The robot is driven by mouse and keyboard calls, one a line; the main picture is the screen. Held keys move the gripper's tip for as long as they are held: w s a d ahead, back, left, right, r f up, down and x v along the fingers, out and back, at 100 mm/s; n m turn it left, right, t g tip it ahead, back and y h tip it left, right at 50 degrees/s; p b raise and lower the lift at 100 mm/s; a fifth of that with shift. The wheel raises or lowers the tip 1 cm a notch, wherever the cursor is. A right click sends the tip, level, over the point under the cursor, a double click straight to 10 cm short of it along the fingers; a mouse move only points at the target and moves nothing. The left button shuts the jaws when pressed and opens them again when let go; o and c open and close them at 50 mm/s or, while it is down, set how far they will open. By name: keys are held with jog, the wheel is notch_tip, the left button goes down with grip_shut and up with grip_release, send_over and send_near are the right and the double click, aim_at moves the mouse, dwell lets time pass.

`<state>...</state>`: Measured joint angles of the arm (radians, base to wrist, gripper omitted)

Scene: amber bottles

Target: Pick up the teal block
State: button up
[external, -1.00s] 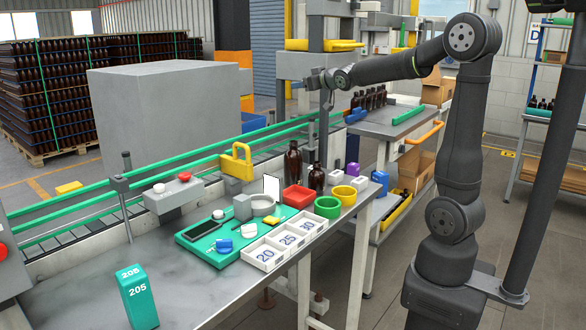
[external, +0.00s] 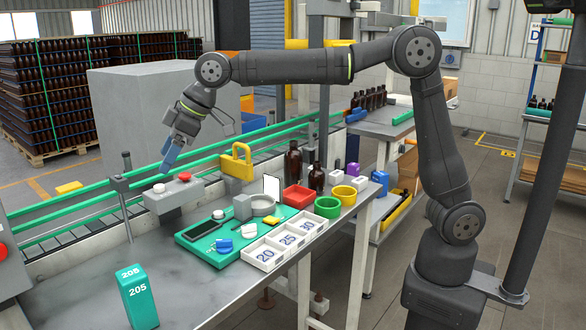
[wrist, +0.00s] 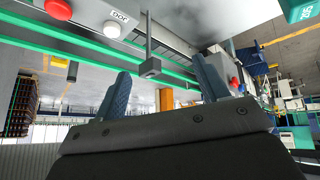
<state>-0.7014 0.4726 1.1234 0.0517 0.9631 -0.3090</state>
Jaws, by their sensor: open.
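The teal block (external: 138,300), marked 205, stands upright near the front left of the metal table. In the wrist view part of the teal block (wrist: 301,12) shows at the top right corner, cut off by the frame edge. My gripper (external: 170,156) is in the air above the conveyor side, up and to the right of the block and well apart from it. In the wrist view my gripper (wrist: 162,84) shows two blue fingers spread apart with nothing between them.
A button box (external: 172,196) and a thin grey post (external: 125,190) stand at the table's back edge, below my gripper. A teal tray (external: 203,237) and a white numbered tray (external: 263,255) lie right of the block. The table around the block is clear.

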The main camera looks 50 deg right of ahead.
aim_at(140, 270)
jog(key=s+a+f+n+g, duration=0.1)
jog(key=s+a+n+g, duration=0.35)
jog(key=s+a, duration=1)
jog(key=shift+t, duration=0.35)
jog(key=x, duration=0.3)
jog(key=s+x, duration=0.1)
jog(key=x, duration=0.3)
jog(key=d+x, duration=0.1)
jog(key=x, duration=0.3)
jog(key=shift+s+f, duration=0.25)
jog(key=shift+s, duration=0.1)
jog(key=shift+x, duration=2.9)
jog(key=shift+w+a+r, duration=0.1)
jog(key=shift+w+a, duration=0.05)
jog(key=c, duration=1.2)
